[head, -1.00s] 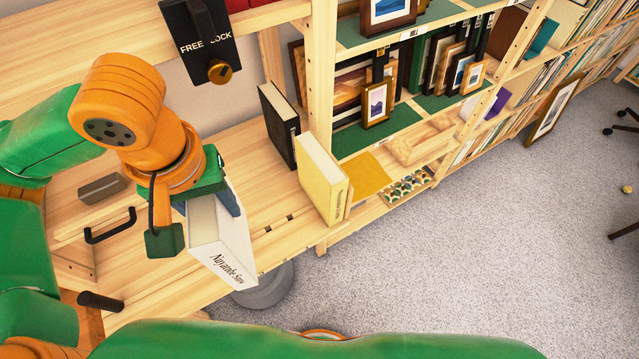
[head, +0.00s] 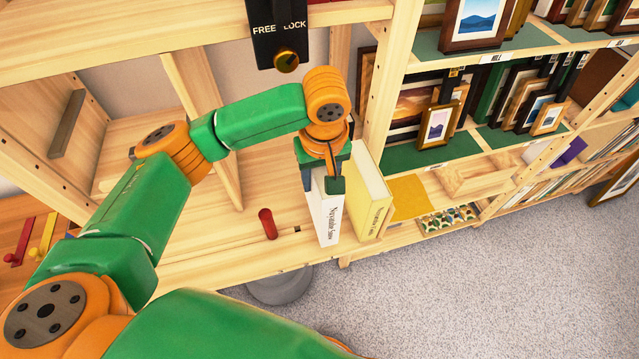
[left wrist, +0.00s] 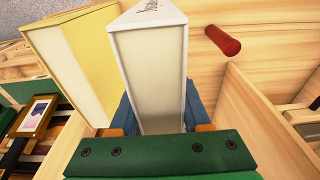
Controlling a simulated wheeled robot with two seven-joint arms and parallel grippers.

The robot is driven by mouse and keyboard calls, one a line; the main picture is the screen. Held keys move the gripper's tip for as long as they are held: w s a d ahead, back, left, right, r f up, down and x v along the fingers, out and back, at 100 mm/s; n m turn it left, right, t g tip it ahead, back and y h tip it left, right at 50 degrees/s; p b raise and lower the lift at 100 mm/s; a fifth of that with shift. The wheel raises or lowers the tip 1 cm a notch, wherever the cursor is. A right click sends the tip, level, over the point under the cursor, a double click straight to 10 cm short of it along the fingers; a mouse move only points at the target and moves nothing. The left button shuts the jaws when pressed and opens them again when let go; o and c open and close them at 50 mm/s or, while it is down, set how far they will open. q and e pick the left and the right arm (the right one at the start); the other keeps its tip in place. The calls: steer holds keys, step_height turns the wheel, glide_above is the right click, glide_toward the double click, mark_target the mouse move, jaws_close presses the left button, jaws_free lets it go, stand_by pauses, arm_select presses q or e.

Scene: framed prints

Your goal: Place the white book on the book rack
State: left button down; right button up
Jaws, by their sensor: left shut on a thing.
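The white book (head: 328,215) stands upright on the wooden shelf board of the book rack (head: 210,262), its titled spine facing the front edge. My left gripper (head: 323,180) is shut on it from above and behind. In the left wrist view the white book (left wrist: 155,75) sits between the blue fingers of my left gripper (left wrist: 158,115). A yellow book (head: 368,205) stands just to the right of the white book in the head view, close beside it. Whether the white book's bottom touches the board is hard to tell. My right gripper is not in view.
A wooden divider (head: 205,115) stands further left. Framed prints (head: 440,125) fill the shelves at right.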

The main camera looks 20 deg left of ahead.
arm_select(q)
steer(key=shift+f, duration=1.55)
steer(key=shift+c, duration=1.8)
jaws_free()
steer(key=shift+s, duration=0.1)
steer(key=shift+r, duration=0.1)
steer(key=r, duration=0.8)
steer(key=s+r+p, duration=0.1)
steer(key=r, duration=0.4)
steer(key=shift+s+d, duration=0.1)
steer(key=shift+d, duration=0.3)
